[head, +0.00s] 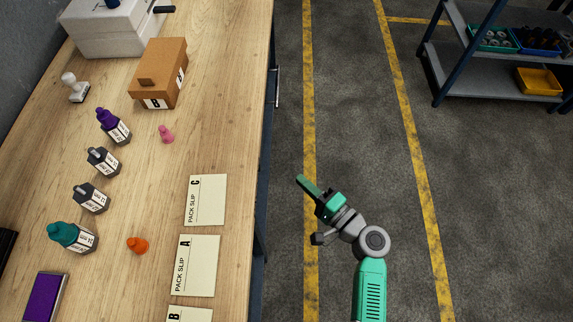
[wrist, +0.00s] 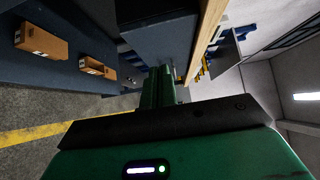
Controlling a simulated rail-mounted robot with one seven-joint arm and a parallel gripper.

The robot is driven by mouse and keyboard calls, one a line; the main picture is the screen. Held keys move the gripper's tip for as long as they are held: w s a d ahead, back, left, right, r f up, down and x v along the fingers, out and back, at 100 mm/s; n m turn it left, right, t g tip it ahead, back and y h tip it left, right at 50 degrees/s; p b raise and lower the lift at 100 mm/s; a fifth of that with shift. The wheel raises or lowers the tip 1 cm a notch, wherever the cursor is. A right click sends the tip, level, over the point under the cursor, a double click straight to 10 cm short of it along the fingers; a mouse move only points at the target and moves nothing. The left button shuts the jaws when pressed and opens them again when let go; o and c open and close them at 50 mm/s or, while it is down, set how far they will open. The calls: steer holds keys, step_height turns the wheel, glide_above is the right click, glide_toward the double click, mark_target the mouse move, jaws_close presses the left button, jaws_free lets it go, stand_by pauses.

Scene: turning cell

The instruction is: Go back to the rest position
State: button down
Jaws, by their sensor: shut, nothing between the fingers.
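My gripper (head: 309,186) is at the end of the green and grey arm, over the floor to the right of the wooden bench (head: 225,130) in the head view. Its green fingers are together with nothing between them. In the wrist view the shut fingers (wrist: 158,88) point away from the camera, toward the bench's side and the room beyond. The gripper is apart from the bench and touches nothing that I can see.
On the bench are pack slips (head: 207,200), several bottles (head: 92,197), a cardboard box (head: 160,75), a stamp (head: 75,87) and a purple pad (head: 44,298). A shelf rack (head: 480,75) with bins stands at the upper right. The floor (head: 350,100) between is clear.

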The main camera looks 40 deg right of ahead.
steer(key=shift+s+d, duration=0.25)
steer(key=shift+s, duration=0.9)
